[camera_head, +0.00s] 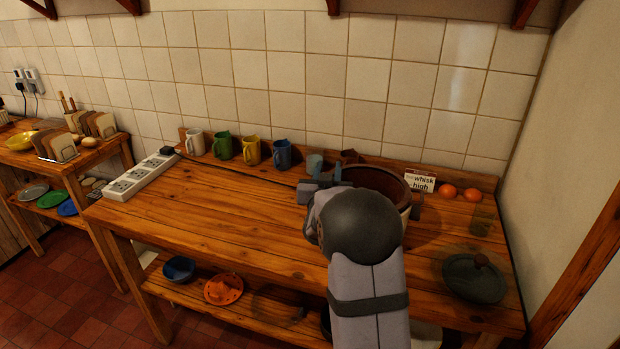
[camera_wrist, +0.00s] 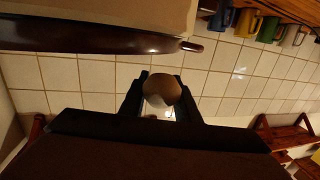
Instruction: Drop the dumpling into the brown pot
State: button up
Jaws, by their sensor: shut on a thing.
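The brown pot (camera_head: 397,182) stands on the wooden worktop near the back wall in the head view, partly hidden behind my arm. Its dark rim (camera_wrist: 95,38) and pale side show at the upper left of the wrist view. My gripper (camera_wrist: 162,93) is shut on a round, brownish dumpling (camera_wrist: 161,84), which sits between the two dark fingers. In the wrist view the dumpling appears apart from the pot, beside its rim handle. In the head view my arm hides the dumpling and the fingertips.
Several mugs (camera_head: 222,145) line the back left of the worktop (camera_head: 225,215), near a white power strip (camera_head: 140,177). A small sign (camera_head: 420,181) and two orange round things (camera_head: 448,191) are right of the pot. A dark lid (camera_head: 473,280) lies at the front right.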

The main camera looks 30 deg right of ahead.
jog(key=s+d+b, duration=0.2)
jog(key=d+b, duration=0.1)
jog(key=d, duration=0.3)
jog(key=shift+s+d+f, duration=0.2)
jog(key=shift+s+f, duration=0.05)
jog(key=shift+f, duration=0.05)
jog(key=shift+d, duration=0.1)
jog(key=shift+x, duration=1.05)
jog(key=o, duration=0.9)
